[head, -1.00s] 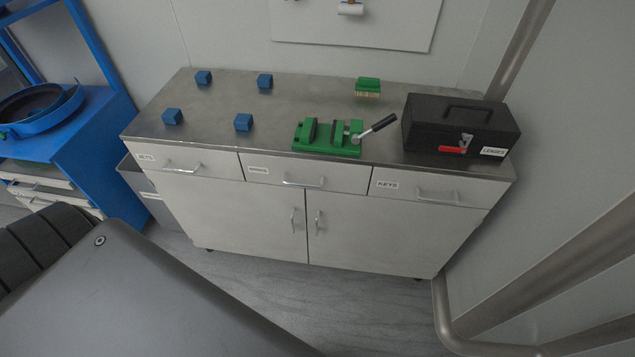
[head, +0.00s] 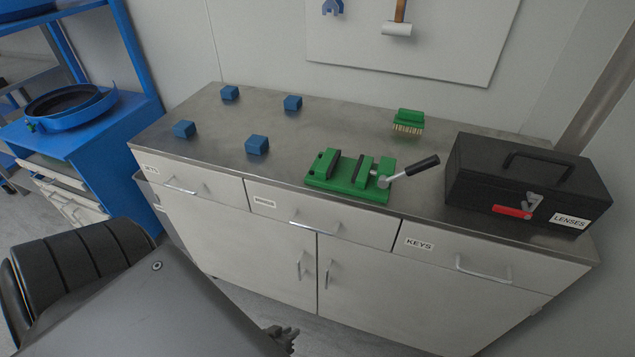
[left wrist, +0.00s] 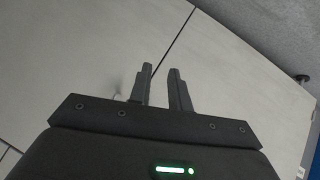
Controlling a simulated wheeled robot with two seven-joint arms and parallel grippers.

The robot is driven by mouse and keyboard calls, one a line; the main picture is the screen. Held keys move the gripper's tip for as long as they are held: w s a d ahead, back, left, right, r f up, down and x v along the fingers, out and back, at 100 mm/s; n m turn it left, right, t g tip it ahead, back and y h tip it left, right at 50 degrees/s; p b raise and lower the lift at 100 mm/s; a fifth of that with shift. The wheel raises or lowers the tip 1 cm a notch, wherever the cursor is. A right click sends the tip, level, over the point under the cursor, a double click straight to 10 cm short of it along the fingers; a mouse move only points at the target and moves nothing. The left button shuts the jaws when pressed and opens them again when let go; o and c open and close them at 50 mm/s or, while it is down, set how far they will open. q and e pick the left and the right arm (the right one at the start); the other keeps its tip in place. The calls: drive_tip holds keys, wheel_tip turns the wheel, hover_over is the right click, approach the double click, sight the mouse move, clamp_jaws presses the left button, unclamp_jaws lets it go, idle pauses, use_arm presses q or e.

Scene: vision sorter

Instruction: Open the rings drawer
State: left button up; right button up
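A grey cabinet has a row of 3 closed drawers. The left drawer (head: 210,192) has a label ending in what looks like "TS". The middle drawer (head: 345,224) has a label too small to read surely, with a bar handle (head: 315,227) below it. The right drawer (head: 430,262) reads KEYS. I cannot confirm which one says rings. My left gripper (head: 284,338) shows at the bottom edge of the head view, low in front of the cabinet doors. In the left wrist view its fingers (left wrist: 161,72) stand apart, empty, facing the doors. My right gripper is not in view.
Door handles (head: 299,265) sit below the middle drawer. A blue shelf unit (head: 95,140) stands left.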

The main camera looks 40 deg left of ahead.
use_arm(q)
drive_tip(key=w+a+r+n+t+b, duration=0.3)
drive_tip(key=w+b, duration=0.1)
drive_tip(key=w, duration=0.2)
drive_tip(key=n+t+h+b, duration=0.3)
drive_tip(key=n+t+b, duration=0.2)
drive_tip(key=t+b, duration=0.65)
approach(310, 227)
drive_tip(key=p+x, duration=0.1)
drive_tip(key=x, duration=0.8)
drive_tip(key=shift+w+d, duration=0.1)
drive_tip(key=shift+w, duration=0.3)
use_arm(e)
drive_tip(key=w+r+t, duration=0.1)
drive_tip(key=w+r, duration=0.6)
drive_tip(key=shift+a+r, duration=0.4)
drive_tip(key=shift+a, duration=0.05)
use_arm(q)
clamp_jaws()
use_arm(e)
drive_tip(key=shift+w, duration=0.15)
